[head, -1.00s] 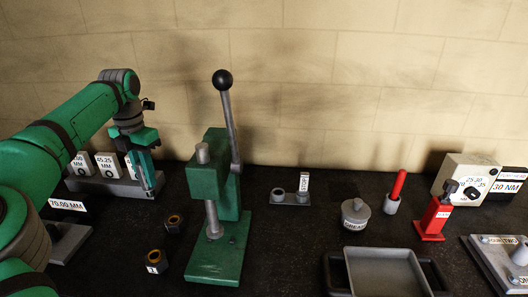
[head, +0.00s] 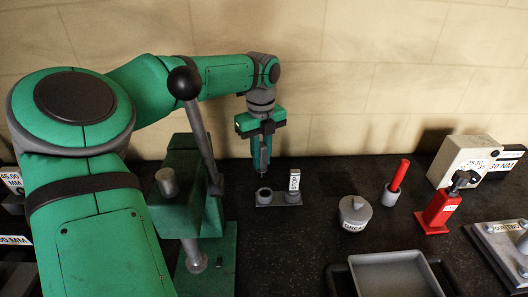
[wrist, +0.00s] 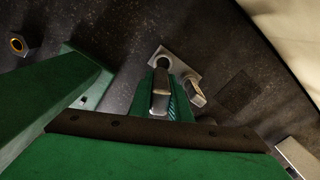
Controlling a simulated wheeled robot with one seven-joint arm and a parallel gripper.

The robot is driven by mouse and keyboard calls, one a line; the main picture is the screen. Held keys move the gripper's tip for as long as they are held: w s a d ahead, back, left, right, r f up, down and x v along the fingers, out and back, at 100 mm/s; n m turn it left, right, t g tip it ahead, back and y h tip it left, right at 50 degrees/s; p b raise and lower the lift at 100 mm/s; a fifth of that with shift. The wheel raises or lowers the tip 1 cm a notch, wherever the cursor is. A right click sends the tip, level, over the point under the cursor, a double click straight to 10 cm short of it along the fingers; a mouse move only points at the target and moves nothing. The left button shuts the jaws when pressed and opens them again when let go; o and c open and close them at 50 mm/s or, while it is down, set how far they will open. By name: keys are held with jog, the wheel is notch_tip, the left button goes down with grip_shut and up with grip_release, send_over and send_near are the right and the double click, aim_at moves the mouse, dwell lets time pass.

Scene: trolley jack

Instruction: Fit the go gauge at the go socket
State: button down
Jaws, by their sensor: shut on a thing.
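My gripper (head: 261,165) points down and is shut on a small grey metal piece (wrist: 160,98), apparently the go gauge. In the head view my fingers mostly hide it. It is over or just behind the left socket (head: 264,194) of a small grey two-socket plate (head: 279,201). That socket looks like an open dark ring, and I see the held piece apart from it. The right socket carries an upright labelled tag (head: 294,181); I cannot read the label surely. In the wrist view the socket plate (wrist: 182,64) shows just beyond my fingertips.
A green press (head: 190,190) with a black-knobbed lever stands left of the plate. To the right are a lidded grey pot (head: 354,213), a red-handled tool in a cup (head: 397,183), a red stand (head: 437,212) and a grey tray (head: 393,277). A hex nut (wrist: 18,44) lies left.

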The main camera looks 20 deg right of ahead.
aim_at(264, 173)
jog(key=shift+s+d+f, duration=0.15)
jog(key=shift+d+f, duration=0.1)
jog(key=shift+d, duration=0.15)
jog(key=shift+w+d+f, duration=0.1)
jog(key=shift+w, duration=0.1)
jog(key=shift+s, duration=0.25)
jog(key=shift+d, duration=0.1)
jog(key=shift+w+f, duration=0.1)
jog(key=shift+f, duration=2.7)
jog(key=shift+a, duration=0.2)
jog(key=shift+d, duration=0.2)
jog(key=shift+a, duration=0.15)
